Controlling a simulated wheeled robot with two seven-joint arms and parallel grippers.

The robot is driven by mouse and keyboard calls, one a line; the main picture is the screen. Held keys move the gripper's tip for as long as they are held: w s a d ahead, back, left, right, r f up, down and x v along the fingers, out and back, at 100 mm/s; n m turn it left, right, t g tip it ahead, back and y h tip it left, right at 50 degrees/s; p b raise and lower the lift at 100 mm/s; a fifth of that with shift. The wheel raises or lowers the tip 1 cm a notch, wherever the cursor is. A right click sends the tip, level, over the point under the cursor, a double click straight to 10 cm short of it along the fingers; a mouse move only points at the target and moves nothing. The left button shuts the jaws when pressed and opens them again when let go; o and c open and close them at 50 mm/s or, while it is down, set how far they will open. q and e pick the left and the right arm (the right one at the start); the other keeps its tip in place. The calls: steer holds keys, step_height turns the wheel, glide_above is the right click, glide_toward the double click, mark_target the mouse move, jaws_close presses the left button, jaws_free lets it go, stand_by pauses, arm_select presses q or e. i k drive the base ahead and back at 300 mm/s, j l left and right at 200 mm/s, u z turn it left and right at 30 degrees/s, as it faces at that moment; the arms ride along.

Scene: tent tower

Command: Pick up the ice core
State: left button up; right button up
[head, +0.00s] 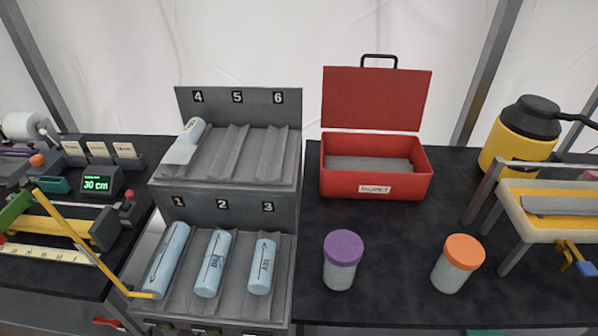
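Several pale blue cylinders, which look like ice cores, lie in a grey two-tier rack with numbered slots (181,208). On the lower tier, a long core (168,260) lies in slot 1. A core with dark markings (212,264) lies in slot 2, and a shorter marked core (262,266) lies in slot 3. On the upper tier, a core with a whitish wrap or label (184,146) lies in slot 4. Slots 5 and 6 are empty. Neither of my grippers shows in the head view.
An open red box (375,185) stands right of the rack. A purple-lidded jar (342,260) and an orange-lidded jar (457,264) stand in front of it. A yellow container (520,140) and a raised tray stand (550,205) are at right. A measuring device with a "30 cm" display (96,184) is at left.

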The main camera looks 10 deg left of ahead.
mark_target(207, 284)
steer(key=u, duration=0.95)
